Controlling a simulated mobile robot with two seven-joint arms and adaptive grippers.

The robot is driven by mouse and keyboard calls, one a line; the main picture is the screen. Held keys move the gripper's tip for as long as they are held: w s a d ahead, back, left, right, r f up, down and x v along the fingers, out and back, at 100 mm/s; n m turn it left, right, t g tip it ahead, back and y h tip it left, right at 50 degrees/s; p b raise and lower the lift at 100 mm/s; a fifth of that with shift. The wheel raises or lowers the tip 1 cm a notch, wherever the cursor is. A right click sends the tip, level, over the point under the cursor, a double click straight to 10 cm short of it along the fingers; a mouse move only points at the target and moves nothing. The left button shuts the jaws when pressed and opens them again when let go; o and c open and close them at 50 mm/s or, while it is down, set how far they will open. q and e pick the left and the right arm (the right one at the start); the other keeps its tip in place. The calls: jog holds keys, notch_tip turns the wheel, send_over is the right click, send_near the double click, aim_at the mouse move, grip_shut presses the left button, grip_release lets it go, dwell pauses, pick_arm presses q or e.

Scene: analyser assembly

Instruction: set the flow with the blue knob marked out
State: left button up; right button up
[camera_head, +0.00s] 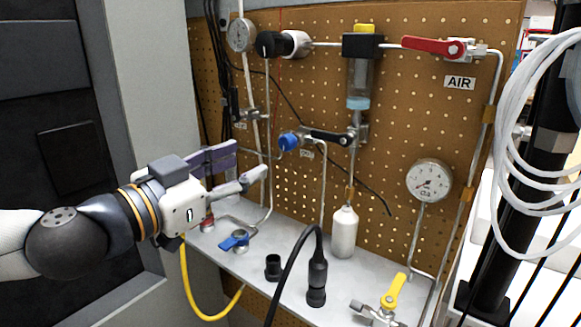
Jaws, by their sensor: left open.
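A round blue knob (288,142) sits on a metal fitting on the brown pegboard, left of a black lever valve (328,138). A small white label (307,155) is just below and right of the knob; its lettering is too small to read. My left gripper (250,164) is open and empty, its fingers pointing right. In the picture it is left of and below the knob, apart from it. My right gripper is not in view.
A blue-handled valve (235,240), a black plug (317,280), a white bottle (343,232) and a yellow-handled valve (392,292) stand on the grey shelf (285,238). Pipes, a gauge (429,180) and a red lever (432,46) are on the board. White tubing (510,130) hangs at right.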

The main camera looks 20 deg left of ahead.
aim_at(284, 144)
pick_arm(q)
jog(key=b+x, duration=0.1)
jog(key=x, duration=0.9)
jog(key=shift+w+d+f+b, duration=0.1)
jog(key=shift+w+b, duration=0.2)
jog(key=shift+w, duration=0.05)
jog(key=shift+w+d, duration=0.2)
jog(key=shift+w, duration=0.35)
grip_shut()
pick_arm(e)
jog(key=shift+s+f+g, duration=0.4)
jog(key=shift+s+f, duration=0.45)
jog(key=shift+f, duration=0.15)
